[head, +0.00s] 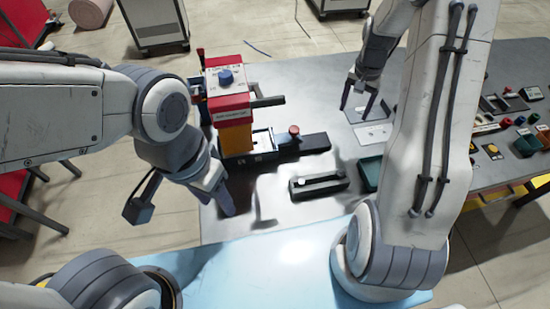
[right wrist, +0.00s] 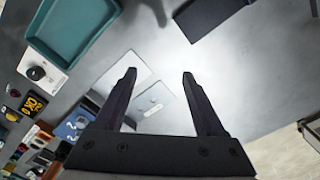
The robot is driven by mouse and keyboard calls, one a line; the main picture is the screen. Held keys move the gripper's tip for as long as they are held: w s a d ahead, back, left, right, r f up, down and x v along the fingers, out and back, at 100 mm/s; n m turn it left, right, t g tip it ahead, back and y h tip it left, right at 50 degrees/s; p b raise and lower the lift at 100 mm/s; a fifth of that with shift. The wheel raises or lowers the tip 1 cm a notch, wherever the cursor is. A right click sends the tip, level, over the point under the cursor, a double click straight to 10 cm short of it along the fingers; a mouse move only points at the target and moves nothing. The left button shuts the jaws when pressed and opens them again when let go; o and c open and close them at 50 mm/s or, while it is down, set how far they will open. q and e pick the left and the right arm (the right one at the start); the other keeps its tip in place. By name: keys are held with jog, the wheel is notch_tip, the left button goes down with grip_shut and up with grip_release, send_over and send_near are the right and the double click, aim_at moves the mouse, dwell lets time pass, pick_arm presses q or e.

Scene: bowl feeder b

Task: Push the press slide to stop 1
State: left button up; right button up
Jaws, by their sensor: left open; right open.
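The press (head: 233,106) stands at the back left of the grey table, with a red and white head, a blue knob on top and an orange column. What looks like its slide, a dark rail piece with a red knob (head: 294,131), extends right from the press base. Stop marks are too small to read. My left gripper (head: 224,203) is open and empty, pointing down in front of the press, apart from the slide. My right gripper (head: 358,101) is open and empty, right of the slide; its fingers also show in the right wrist view (right wrist: 158,78), above white plates (right wrist: 152,103).
A black slotted block (head: 319,184) with a small knob lies in front of the slide. A teal tray (head: 370,172) is beside it, partly hidden by my right arm; it also shows in the right wrist view (right wrist: 68,47). Buttons and small parts crowd the right side.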

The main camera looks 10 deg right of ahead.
notch_tip(320, 180, up, 7)
jog(key=s+a+r+n+t, duration=0.1)
jog(key=s+a+n, duration=0.35)
jog(key=a, duration=0.45)
jog(key=s+a+r+n+t, duration=0.1)
jog(key=s+a+n, duration=0.35)
jog(key=a, duration=0.35)
jog(key=s+a+r+n+g+p, duration=0.1)
jog(key=s+a+r+n+p, duration=0.1)
jog(key=s+a, duration=0.4)
jog(key=s+a+r+n+y+p, duration=0.1)
jog(key=s+a+r+n+p, duration=0.2)
jog(key=s+a+r, duration=0.3)
jog(key=shift+s+n+g, duration=0.4)
jog(key=shift+s+n, duration=0.2)
jog(key=shift+s, duration=0.8)
